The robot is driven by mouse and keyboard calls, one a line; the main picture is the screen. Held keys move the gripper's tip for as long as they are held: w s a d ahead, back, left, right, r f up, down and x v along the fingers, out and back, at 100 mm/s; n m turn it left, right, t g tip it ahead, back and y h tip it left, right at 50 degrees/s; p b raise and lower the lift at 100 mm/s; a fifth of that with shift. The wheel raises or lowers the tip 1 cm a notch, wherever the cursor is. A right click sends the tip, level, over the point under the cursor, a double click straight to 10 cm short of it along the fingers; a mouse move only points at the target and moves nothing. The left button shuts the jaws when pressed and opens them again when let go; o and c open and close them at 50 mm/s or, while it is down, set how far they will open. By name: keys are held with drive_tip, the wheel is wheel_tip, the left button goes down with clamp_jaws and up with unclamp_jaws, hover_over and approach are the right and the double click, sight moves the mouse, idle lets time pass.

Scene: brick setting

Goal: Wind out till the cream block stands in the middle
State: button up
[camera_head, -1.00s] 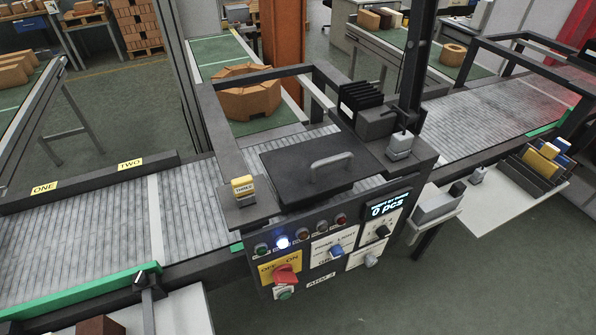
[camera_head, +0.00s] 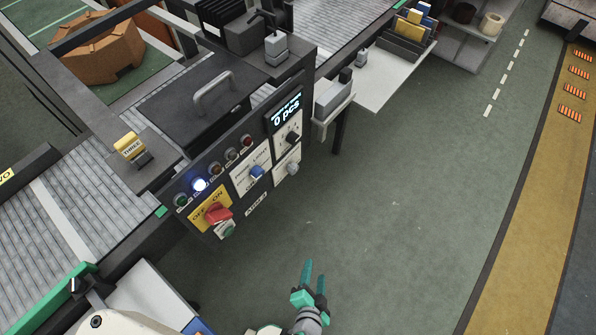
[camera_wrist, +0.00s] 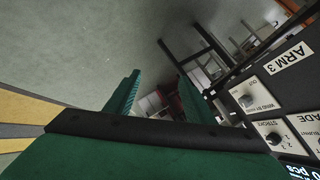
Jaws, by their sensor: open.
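The machine's front panel (camera_head: 247,200) carries a small grey knob (camera_head: 293,168) at its lower right. In the wrist view this grey knob (camera_wrist: 243,101) sits beside a label that seems to read "wind by hand", with "out" near it. A black stroke knob (camera_head: 292,138) is above it and a blue knob (camera_head: 257,172) to its left. The display (camera_head: 286,112) reads 0 pcs. My gripper (camera_head: 314,271) is open and empty, over the floor below and in front of the panel, apart from it. In the wrist view its fingers (camera_wrist: 158,82) are spread. I cannot pick out a cream block.
A red switch (camera_head: 218,214) marked off and on is at the panel's lower left. A dark lid with a handle (camera_head: 214,93) covers the machine's top. A white side table (camera_head: 385,82) with a file rack stands to the right. Open floor (camera_head: 420,190) lies in front.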

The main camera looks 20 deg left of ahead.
drive_tip(key=w+a+f+m+g+y, duration=0.1)
drive_tip(key=w+a+f+m+y, duration=0.2)
drive_tip(key=w, duration=0.4)
drive_tip(key=n+g+y, duration=0.1)
drive_tip(key=g+y, duration=0.2)
drive_tip(key=y, duration=0.9)
approach(296, 171)
drive_tip(key=x, duration=0.9)
drive_tip(key=shift+r, duration=0.1)
drive_tip(key=shift+c, duration=0.7)
drive_tip(key=shift+a, duration=0.1)
drive_tip(key=c, duration=0.9)
